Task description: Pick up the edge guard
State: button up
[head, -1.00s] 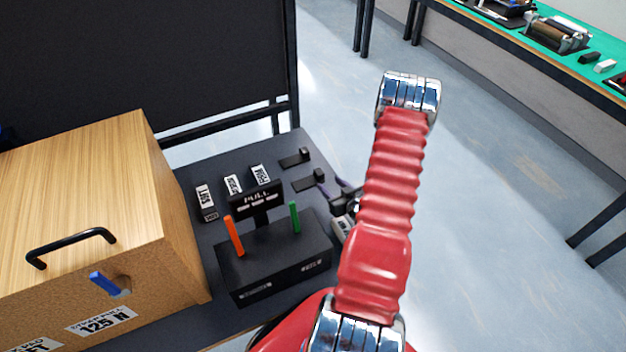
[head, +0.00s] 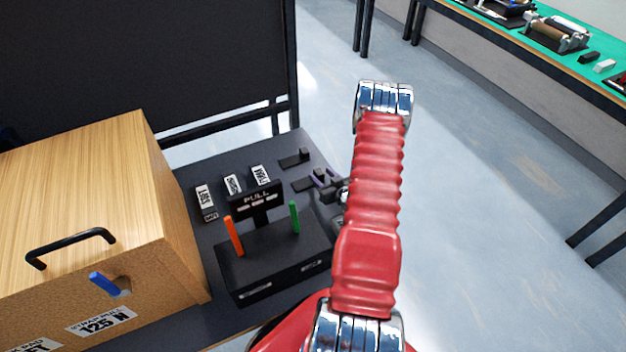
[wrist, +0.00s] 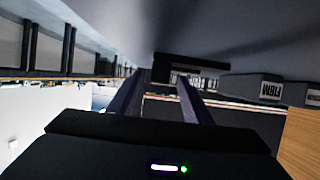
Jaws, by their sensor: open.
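No label shows on either, so I cannot tell for sure which is the edge guard. In the wrist view, my gripper (wrist: 160,88) is open, its two fingers reaching toward a dark piece (wrist: 200,62) at their tips. Its raised block appears near the gap between the fingertips; contact is unclear. My arm partly hides this area.
A black box (head: 275,262) with orange and green pegs and a PULL sign stands close by. Several labelled blocks, one marked FIRM (head: 260,174), lie left of the black pieces. A wooden box (head: 80,180) fills the left. Open floor lies to the right.

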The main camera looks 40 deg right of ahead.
jog(key=shift+x, duration=1.4)
jog(key=shift+c, duration=0.3)
jog(key=c, duration=1.1)
